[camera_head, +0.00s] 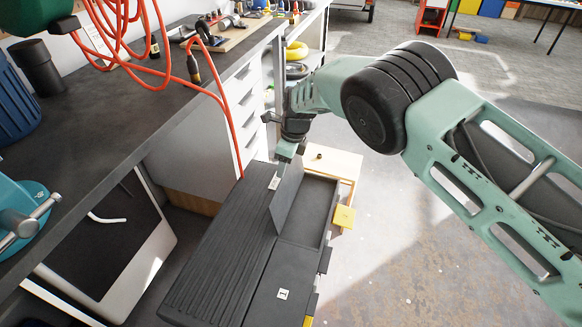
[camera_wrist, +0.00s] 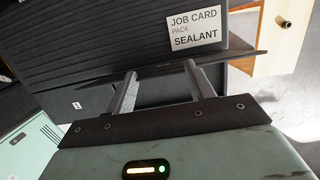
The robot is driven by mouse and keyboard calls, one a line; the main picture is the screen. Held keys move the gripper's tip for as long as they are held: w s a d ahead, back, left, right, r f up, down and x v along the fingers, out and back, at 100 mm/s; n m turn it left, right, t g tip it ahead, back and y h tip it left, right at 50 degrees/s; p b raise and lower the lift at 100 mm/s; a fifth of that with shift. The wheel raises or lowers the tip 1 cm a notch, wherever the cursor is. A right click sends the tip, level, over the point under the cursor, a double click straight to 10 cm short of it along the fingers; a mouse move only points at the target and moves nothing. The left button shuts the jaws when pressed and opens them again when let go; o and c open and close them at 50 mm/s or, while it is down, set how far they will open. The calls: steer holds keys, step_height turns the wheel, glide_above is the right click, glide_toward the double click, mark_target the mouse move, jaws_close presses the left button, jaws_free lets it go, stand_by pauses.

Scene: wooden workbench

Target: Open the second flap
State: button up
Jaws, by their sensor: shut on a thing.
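A long dark grey case (camera_head: 222,250) with a ridged top stands beside the workbench. Its second flap (camera_head: 288,197) stands raised, roughly upright, beside an open compartment (camera_head: 318,205). The nearer flap (camera_head: 275,285), marked "1", lies flat and closed. My gripper (camera_head: 288,152) is at the raised flap's upper edge, shut on it. In the wrist view my gripper's two fingers (camera_wrist: 160,85) reach to the dark flap (camera_wrist: 235,60); their tips are partly hidden behind it. A white "JOB CARD PACK SEALANT" label (camera_wrist: 194,29) is on the ridged top.
The dark workbench (camera_head: 100,125) runs along the left, with an orange hose (camera_head: 165,75) hanging over its edge. A small wooden stand (camera_head: 335,162) is behind the case. Open floor (camera_head: 385,265) lies to the right, beneath my arm.

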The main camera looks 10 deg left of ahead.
steer(key=shift+w+a+r, duration=0.1)
steer(key=shift+w+a, duration=0.1)
steer(key=shift+a, duration=0.5)
steer(key=o, duration=1.4)
steer(key=b+v, duration=0.2)
steer(key=v, duration=1.5)
steer(key=shift+s+r, duration=0.1)
steer(key=shift+r, duration=0.05)
